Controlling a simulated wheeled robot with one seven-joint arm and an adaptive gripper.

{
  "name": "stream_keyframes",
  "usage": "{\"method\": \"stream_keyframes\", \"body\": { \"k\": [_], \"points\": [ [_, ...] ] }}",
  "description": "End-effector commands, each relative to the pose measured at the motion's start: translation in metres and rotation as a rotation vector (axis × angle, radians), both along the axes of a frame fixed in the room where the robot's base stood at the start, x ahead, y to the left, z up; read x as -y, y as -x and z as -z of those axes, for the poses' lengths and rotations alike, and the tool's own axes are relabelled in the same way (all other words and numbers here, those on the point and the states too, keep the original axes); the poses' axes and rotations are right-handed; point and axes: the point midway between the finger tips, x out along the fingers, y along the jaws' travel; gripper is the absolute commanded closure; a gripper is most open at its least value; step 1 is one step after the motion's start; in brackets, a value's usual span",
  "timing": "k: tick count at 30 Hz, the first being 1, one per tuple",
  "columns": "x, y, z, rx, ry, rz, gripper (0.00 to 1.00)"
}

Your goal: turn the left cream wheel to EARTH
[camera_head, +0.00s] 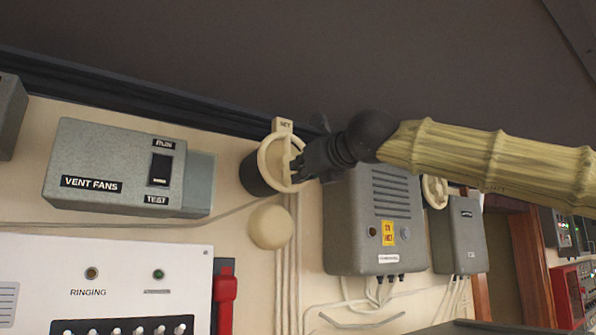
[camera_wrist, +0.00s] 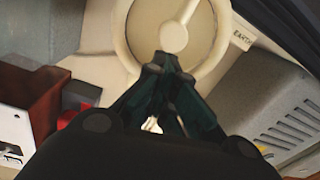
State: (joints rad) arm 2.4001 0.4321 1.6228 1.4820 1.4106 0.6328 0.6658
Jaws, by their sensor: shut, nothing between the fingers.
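The left cream wheel (camera_head: 263,160) is a ring with a central hub on a dark round housing on the wall, in the middle of the head view. Its hub (camera_wrist: 173,37) and part of its rim show close up in the wrist view. A cream tag (camera_head: 284,125) stands above the wheel; its word is too small to read surely. In the wrist view an EARTH label (camera_wrist: 243,40) lies to the right of the wheel. My gripper (camera_head: 301,166) is shut and empty, its fingertips at the wheel's right side, overlapping the ring; contact cannot be told.
A grey vented box (camera_head: 350,235) hangs right of the wheel, close under my gripper. A second cream wheel (camera_head: 434,191) is farther right. A round cream knob (camera_head: 270,227) sits below the left wheel. A VENT FANS box (camera_head: 110,170) and a red handset (camera_head: 226,300) are left.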

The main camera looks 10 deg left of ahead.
Motion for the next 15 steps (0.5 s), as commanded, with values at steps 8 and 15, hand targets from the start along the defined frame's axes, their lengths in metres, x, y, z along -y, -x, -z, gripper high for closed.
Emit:
{"method": "stream_keyframes", "body": {
  "k": [8,15],
  "points": [
    [-0.0025,-0.0024,0.0038,-0.007,0.0,0.002,0.96],
    [-0.0043,-0.0019,0.004,-0.006,0.002,0.001,0.58]
  ]
}}
